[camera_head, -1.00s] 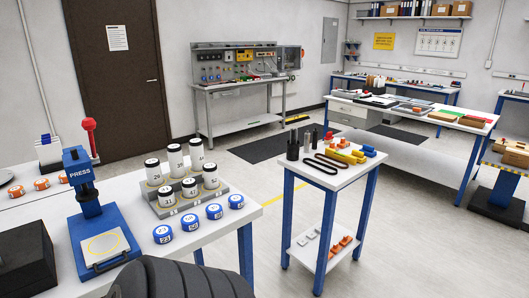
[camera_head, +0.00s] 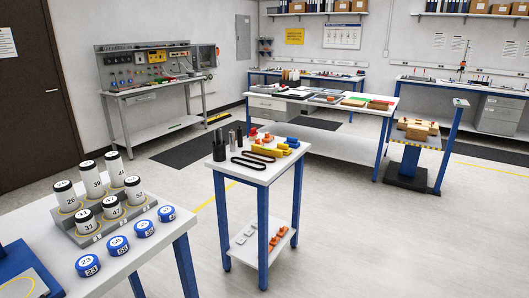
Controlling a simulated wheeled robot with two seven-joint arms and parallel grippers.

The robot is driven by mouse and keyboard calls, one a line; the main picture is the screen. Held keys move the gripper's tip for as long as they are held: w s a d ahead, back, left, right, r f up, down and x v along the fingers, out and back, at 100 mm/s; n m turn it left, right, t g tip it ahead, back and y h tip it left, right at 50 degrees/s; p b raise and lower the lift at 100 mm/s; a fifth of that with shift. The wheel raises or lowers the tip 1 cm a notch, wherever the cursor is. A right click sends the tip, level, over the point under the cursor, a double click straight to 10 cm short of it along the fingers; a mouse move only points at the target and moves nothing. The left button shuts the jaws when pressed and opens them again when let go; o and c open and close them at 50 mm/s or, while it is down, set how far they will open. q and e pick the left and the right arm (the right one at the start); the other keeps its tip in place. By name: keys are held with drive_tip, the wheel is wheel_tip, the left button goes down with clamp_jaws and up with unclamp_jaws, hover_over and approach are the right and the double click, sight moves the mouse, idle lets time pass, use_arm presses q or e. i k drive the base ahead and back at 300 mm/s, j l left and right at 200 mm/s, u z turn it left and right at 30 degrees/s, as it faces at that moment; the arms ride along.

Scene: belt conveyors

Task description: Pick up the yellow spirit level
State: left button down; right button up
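A long yellow object (camera_head: 268,151) lies on top of the small blue-legged table (camera_head: 262,174) in the middle of the view. It is too small to tell whether it is the yellow spirit level or other yellow parts. Neither of my grippers is in view.
A white table (camera_head: 150,250) with numbered white cylinders and blue pucks stands at the left front. A larger bench (camera_head: 330,135) stands behind the small table. The floor (camera_head: 400,245) to the right of the small table is clear.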

sight(277, 153)
drive_tip(key=i+z, duration=0.45)
drive_tip(key=i, duration=0.7)
